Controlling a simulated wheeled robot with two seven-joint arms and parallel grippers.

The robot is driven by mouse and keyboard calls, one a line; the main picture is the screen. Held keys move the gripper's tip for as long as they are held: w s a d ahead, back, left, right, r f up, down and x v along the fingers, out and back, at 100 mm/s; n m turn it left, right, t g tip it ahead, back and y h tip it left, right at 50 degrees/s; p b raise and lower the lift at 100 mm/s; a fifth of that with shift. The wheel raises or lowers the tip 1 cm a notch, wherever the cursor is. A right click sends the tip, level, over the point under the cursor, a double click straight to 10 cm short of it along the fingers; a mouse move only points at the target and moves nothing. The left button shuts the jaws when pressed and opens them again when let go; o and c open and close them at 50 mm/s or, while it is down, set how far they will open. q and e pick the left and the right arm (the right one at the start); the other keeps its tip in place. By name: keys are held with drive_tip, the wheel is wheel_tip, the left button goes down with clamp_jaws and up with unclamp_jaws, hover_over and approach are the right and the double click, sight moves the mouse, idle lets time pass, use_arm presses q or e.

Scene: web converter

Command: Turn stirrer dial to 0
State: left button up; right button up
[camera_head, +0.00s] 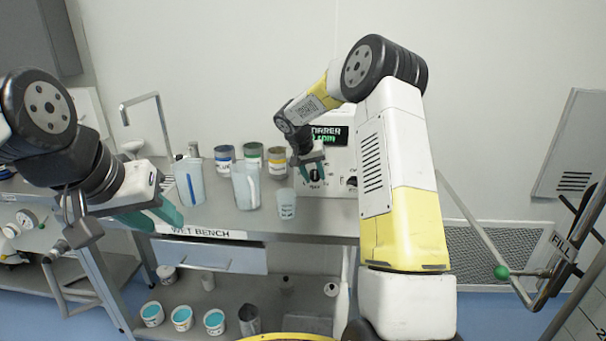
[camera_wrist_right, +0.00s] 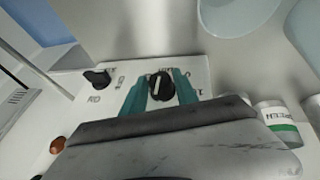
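The stirrer panel (camera_head: 342,160) is a white box at the back of the bench, with a black display (camera_head: 328,136) of green text, partly hidden by my right arm. Its black dial (camera_head: 316,174) has a pale pointer line. In the right wrist view the dial (camera_wrist_right: 160,86) sits between the teal fingertips of my right gripper (camera_wrist_right: 160,92), very near both; firm contact cannot be made out. My right gripper (camera_head: 308,158) is open in front of the panel. My left gripper (camera_head: 155,215) is open and empty over the bench's front left edge.
A second black knob (camera_wrist_right: 97,78) is beside the dial. A clear cup (camera_head: 286,204), a jug (camera_head: 246,186) and several tins (camera_head: 276,160) stand left of the panel on the wet bench (camera_head: 330,222). A green-knobbed lever (camera_head: 502,272) is at right.

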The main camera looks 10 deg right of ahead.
clamp_jaws()
drive_tip(key=shift+w+a+f+n+g+h, duration=0.1)
drive_tip(key=shift+a+n+g+h, duration=0.1)
drive_tip(key=shift+h, duration=0.5)
drive_tip(key=shift+a+n+g+h, duration=0.1)
drive_tip(key=shift+a+g+h, duration=0.1)
drive_tip(key=shift+h, duration=0.5)
drive_tip(key=shift+f+n+h, duration=0.1)
drive_tip(key=shift+n+h, duration=0.3)
drive_tip(key=shift+h, duration=1.4)
drive_tip(key=shift+g, duration=0.3)
drive_tip(key=o, duration=0.5)
unclamp_jaws()
drive_tip(key=shift+o, duration=0.2)
